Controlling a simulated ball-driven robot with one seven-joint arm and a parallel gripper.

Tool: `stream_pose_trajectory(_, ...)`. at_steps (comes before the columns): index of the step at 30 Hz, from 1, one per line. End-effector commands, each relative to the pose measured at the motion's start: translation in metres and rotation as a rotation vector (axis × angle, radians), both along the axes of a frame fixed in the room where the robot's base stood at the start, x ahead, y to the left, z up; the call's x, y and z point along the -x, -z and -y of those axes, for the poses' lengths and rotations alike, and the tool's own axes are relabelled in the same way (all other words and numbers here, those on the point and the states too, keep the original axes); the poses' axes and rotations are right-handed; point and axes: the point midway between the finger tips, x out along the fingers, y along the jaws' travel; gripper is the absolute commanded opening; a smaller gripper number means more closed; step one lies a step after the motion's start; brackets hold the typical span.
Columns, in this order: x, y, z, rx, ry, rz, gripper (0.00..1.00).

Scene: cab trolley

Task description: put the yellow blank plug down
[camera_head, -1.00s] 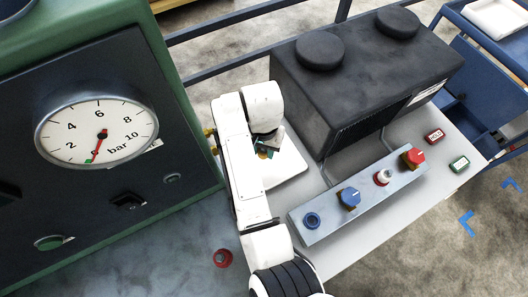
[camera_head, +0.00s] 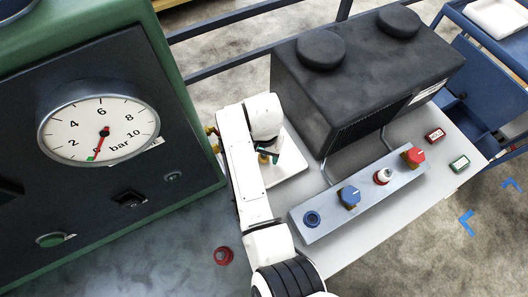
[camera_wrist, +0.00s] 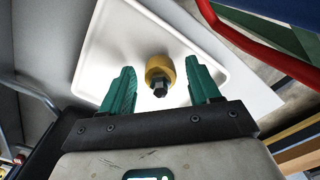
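The yellow blank plug (camera_wrist: 158,68), a short yellow cylinder with a dark hex end, shows on the white tray (camera_wrist: 105,45) in the wrist view. My gripper (camera_wrist: 161,80) has its two green fingers spread on either side of the plug, with a gap on both sides. In the head view, a small part of the plug (camera_head: 263,158) shows beside my gripper (camera_head: 271,158), over the white tray (camera_head: 291,164). My arm covers part of the tray there.
A black box (camera_head: 365,75) stands behind the tray. A grey valve block (camera_head: 330,220) with blue and red knobs lies to the right. The gauge panel (camera_head: 75,195) is at the left.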

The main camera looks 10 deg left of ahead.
Motion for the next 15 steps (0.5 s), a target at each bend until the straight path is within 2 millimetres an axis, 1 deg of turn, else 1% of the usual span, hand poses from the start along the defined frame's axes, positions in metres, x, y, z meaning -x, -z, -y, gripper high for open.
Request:
stream_pose_trajectory(5, 0.000, 0.000, 0.000, 0.000, 0.000, 0.000, 0.61)
stream_pose_trajectory(8, 0.000, -0.004, 0.000, 0.000, 0.000, 0.001, 0.61)
stream_pose_trajectory(11, -0.001, -0.014, 0.000, -0.001, 0.000, 0.003, 0.61)
stream_pose_trajectory(15, -0.001, -0.039, -0.001, -0.002, 0.000, 0.004, 0.61)
